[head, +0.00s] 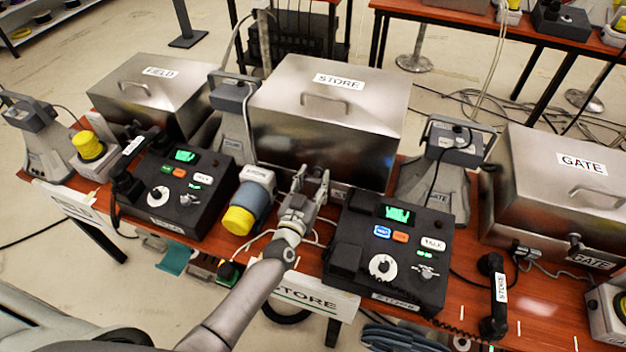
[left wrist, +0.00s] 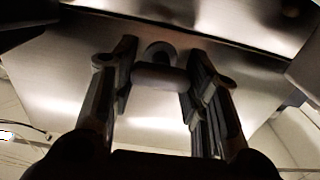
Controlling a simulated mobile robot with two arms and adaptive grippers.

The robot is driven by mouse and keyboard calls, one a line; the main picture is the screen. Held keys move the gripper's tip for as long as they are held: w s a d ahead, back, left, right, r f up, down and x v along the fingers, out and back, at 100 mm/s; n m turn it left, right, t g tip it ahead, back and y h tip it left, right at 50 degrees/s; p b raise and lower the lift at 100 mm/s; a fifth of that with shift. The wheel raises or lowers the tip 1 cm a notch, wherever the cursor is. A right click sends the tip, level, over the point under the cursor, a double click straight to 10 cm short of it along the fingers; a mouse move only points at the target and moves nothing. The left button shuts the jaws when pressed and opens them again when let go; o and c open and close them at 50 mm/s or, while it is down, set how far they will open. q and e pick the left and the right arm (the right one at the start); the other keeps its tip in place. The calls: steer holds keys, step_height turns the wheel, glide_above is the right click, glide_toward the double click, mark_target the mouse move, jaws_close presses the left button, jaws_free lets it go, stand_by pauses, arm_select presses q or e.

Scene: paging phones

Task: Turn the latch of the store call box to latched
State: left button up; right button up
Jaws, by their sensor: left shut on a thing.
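The store call box (head: 330,120) is a large brushed-metal case with a STORE label and a lid handle, standing in the middle of the table. My left gripper (head: 310,181) is at the lower front of this box. In the left wrist view, its two fingers (left wrist: 160,90) stand on either side of the latch (left wrist: 160,76), a dark grey crossbar with a rounded hub on the metal front, and are shut on it. The bar lies crosswise between the fingers. In the head view the gripper hides the latch. My right gripper is not in view.
A black store phone console (head: 390,250) stands right of the gripper, its handset (head: 495,295) lying off to the right. The field box (head: 155,95) and gate box (head: 560,185) flank the store box.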

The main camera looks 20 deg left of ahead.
arm_select(q)
steer(key=shift+n, duration=0.3)
steer(key=n, duration=0.2)
steer(key=shift+n, duration=0.3)
steer(key=n+b, duration=0.1)
steer(key=n, duration=0.4)
steer(key=shift+a+f, duration=0.1)
steer(key=shift+a, duration=0.05)
steer(key=n+b, duration=0.1)
steer(key=n, duration=0.4)
steer(key=shift+f+b, duration=0.1)
steer(key=shift+b, duration=0.25)
steer(key=shift+n+b, duration=0.55)
steer(key=shift+n, duration=1.75)
steer(key=o, duration=1)
steer(key=shift+o, duration=0.2)
